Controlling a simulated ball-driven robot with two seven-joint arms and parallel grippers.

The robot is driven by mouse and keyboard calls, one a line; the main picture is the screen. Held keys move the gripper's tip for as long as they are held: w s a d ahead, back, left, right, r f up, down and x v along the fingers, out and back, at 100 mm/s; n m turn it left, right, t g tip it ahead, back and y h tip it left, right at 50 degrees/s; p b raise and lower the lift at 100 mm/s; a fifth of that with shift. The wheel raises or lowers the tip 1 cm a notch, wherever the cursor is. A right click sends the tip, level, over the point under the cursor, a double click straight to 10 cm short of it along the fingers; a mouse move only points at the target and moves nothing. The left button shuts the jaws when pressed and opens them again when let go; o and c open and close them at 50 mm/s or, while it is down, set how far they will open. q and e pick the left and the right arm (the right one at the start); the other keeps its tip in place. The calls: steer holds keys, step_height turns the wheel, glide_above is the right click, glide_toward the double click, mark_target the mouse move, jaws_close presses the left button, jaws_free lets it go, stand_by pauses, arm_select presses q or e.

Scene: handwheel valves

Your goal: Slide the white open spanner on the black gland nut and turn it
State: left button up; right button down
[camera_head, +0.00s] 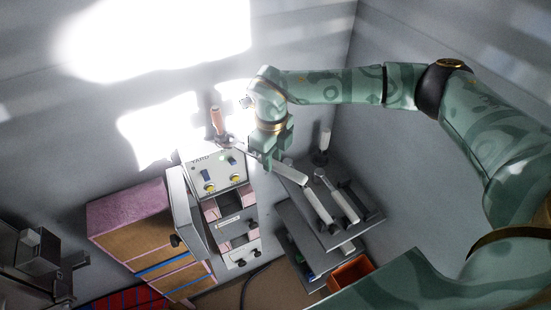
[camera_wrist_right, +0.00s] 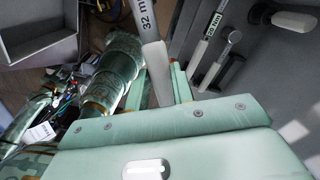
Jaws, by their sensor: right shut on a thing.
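My right gripper (camera_head: 277,160) is shut on the white-handled spanner (camera_head: 291,177). The spanner's metal shaft runs up and left from the gripper to the fitting on top of the cabinet. In the wrist view the right gripper (camera_wrist_right: 159,90) has its fingers on both sides of the pale handle, and the spanner (camera_wrist_right: 147,22) bears a "32 m" marking. Its open end is outside that view. An orange-pink piece (camera_head: 216,118) stands upright at the fitting. The black gland nut cannot be made out clearly, nor whether the spanner touches it. My left gripper is not in view.
The cabinet's control panel (camera_head: 215,173) has knobs and faces front. A dark tool shelf (camera_head: 365,212) with white-handled tools (camera_head: 318,205) lies right of it. An orange bin (camera_head: 351,272) is below. A pink-topped drawer unit (camera_head: 128,208) stands left. Glare whitens the wall behind.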

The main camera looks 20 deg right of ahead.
mark_target(258, 160)
steer(key=shift+w+a+b, duration=0.4)
steer(key=shift+w+a, duration=0.1)
steer(key=shift+w, duration=0.4)
steer(key=shift+s+a+m, duration=0.3)
steer(key=shift+a+m, duration=0.2)
steer(key=shift+a, duration=0.1)
steer(key=shift+s+a+m, duration=0.25)
steer(key=shift+a+m, duration=0.25)
steer(key=shift+a, duration=0.05)
steer(key=w+a+m+b, duration=0.2)
steer(key=a+m+b, duration=0.3)
steer(key=a+m, duration=0.2)
steer(key=w+a+m+b, duration=0.3)
steer(key=a+m+b, duration=0.3)
steer(key=a+m, duration=0.2)
steer(key=shift+a, duration=1.1)
steer(key=shift+d, duration=0.1)
